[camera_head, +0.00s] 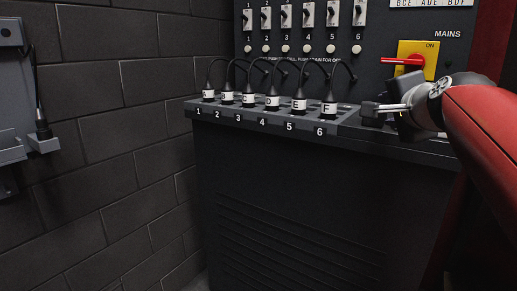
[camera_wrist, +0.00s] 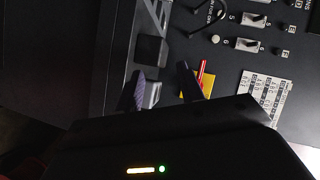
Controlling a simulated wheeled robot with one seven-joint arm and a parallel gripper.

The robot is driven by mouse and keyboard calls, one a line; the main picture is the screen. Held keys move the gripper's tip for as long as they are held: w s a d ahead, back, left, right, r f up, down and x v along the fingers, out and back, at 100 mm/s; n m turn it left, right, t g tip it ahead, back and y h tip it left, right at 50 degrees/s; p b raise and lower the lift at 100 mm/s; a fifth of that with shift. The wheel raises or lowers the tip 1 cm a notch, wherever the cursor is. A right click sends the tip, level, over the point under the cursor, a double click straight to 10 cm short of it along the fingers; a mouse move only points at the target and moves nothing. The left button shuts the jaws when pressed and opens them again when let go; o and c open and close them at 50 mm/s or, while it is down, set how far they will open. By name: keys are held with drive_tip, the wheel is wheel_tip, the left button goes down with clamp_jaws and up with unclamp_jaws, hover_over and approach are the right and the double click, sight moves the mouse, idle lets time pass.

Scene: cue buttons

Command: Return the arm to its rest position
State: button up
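My gripper (camera_head: 370,112) is at the right of the head view, over the right end of the console's ledge, to the right of the plug marked F (camera_head: 329,109). My red arm reaches in from the right edge. In the wrist view, the two dark fingers of my gripper (camera_wrist: 163,82) stand apart with nothing held between them. A dark block on the console (camera_wrist: 150,50) shows beyond the fingertips. Whether the fingers touch the ledge cannot be told.
Several lettered plugs with black cables stand in the numbered sockets along the ledge (camera_head: 265,118). The upright panel behind carries switches (camera_head: 308,14) and a yellow mains plate (camera_head: 417,58) with a red handle, close to my gripper. A grey wall unit (camera_head: 12,120) hangs at left.

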drive_tip(key=s+a+f+n+g, duration=0.3)
drive_tip(key=s+f+n, duration=0.2)
drive_tip(key=f, duration=0.5)
drive_tip(key=s+a+f+n+g+y, duration=0.1)
drive_tip(key=s+a+f+n+g, duration=0.2)
drive_tip(key=s+f, duration=0.7)
drive_tip(key=s+a+f+n+g, duration=0.3)
drive_tip(key=s+f+n, duration=0.4)
drive_tip(key=f, duration=0.5)
drive_tip(key=shift+s+a+f+g, duration=0.15)
drive_tip(key=shift+s+a+g, duration=0.25)
drive_tip(key=shift+s+a, duration=0.4)
